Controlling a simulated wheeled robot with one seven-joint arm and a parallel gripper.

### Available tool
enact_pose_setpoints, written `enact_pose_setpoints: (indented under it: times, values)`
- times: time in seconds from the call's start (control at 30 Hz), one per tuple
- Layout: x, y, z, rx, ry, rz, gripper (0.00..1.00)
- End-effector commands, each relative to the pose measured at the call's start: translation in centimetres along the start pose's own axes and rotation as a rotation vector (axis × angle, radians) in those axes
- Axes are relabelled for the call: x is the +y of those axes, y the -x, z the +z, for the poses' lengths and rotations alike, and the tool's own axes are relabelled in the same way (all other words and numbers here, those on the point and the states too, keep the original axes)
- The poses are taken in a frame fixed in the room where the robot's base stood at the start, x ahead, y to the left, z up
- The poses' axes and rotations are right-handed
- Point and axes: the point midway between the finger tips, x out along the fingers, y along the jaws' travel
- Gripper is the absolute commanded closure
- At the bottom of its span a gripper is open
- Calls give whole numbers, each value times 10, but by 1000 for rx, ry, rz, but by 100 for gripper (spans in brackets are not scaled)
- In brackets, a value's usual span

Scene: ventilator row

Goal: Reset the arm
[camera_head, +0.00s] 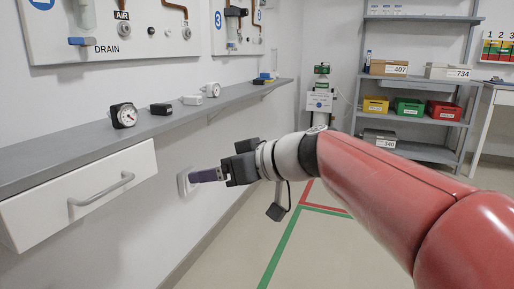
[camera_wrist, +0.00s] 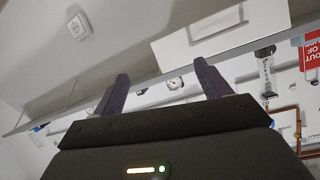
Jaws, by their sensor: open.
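My red arm reaches in from the right in the head view. My gripper (camera_head: 207,175) points left toward the wall, below the grey shelf (camera_head: 185,118) and right of the white drawer (camera_head: 80,200). In the wrist view my gripper (camera_wrist: 160,84) shows two dark purple fingers spread apart, with nothing between them. In the head view the fingertips appear close to a white wall socket (camera_head: 184,182); I cannot tell whether they touch it. The wrist view shows a wall socket (camera_wrist: 79,26) apart from the fingers.
On the shelf stand a round gauge (camera_head: 123,115), a black block (camera_head: 161,109) and a second gauge (camera_head: 212,90). A grey rack (camera_head: 420,95) with coloured bins stands at the back right. The floor has red and green lines (camera_head: 283,243) and looks clear below the arm.

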Motion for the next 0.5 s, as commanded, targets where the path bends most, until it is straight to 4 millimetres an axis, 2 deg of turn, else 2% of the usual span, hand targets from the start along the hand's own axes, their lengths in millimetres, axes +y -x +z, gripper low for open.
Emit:
enact_pose_setpoints:
  times: [0.17,0.3,0.4,0.5]
  values:
    - [-6,35,69,-188,-134,135,24]
    - [-10,80,148,-361,-287,330,24]
    - [-10,114,198,-448,-384,483,24]
    - [-11,142,238,-502,-457,621,24]
